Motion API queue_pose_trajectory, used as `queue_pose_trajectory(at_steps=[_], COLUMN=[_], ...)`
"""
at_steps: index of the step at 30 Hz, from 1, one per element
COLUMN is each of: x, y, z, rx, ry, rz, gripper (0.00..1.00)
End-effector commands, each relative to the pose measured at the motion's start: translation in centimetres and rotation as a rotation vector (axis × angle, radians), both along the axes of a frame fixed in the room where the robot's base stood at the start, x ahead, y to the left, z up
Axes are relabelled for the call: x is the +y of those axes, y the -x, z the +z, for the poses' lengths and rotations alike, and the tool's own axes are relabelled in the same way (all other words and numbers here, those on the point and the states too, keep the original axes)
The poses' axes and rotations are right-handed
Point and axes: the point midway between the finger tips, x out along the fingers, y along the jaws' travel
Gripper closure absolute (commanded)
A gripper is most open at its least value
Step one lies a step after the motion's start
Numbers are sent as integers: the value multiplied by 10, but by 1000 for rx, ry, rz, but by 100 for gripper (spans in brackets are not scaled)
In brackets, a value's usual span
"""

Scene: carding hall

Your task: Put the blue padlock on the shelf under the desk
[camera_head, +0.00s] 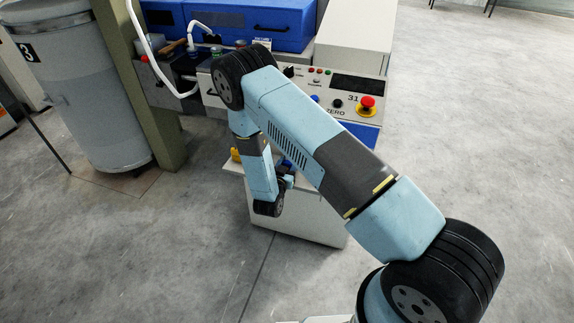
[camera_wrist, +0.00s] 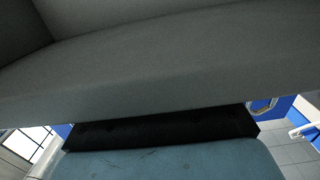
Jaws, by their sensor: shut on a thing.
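My gripper (camera_head: 286,183) is low in front of the desk, beside the lower end of my arm. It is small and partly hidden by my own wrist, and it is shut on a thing. A small blue patch (camera_head: 287,163) shows right by it and fits the blue padlock, though its shape is not clear. The desk is the machine bench with a control panel (camera_head: 340,105). Below it, a pale shelf top (camera_head: 232,167) shows beside my arm. In the wrist view a broad grey surface fills the top and hides most of what is ahead.
A yellow object (camera_head: 236,154) lies on the shelf to the left of my arm. The panel carries a red stop button (camera_head: 367,103). A green post (camera_head: 150,100) and a grey drum (camera_head: 80,90) stand to the left. Open floor lies in front and to the right.

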Motion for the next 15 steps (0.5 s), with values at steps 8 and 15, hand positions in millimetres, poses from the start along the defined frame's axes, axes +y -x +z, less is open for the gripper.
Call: queue_pose_trajectory(at_steps=[8,15], x=[0,1], y=[0,0], z=[0,0], rx=[0,0], ry=[0,0], rz=[0,1], gripper=[27,26])
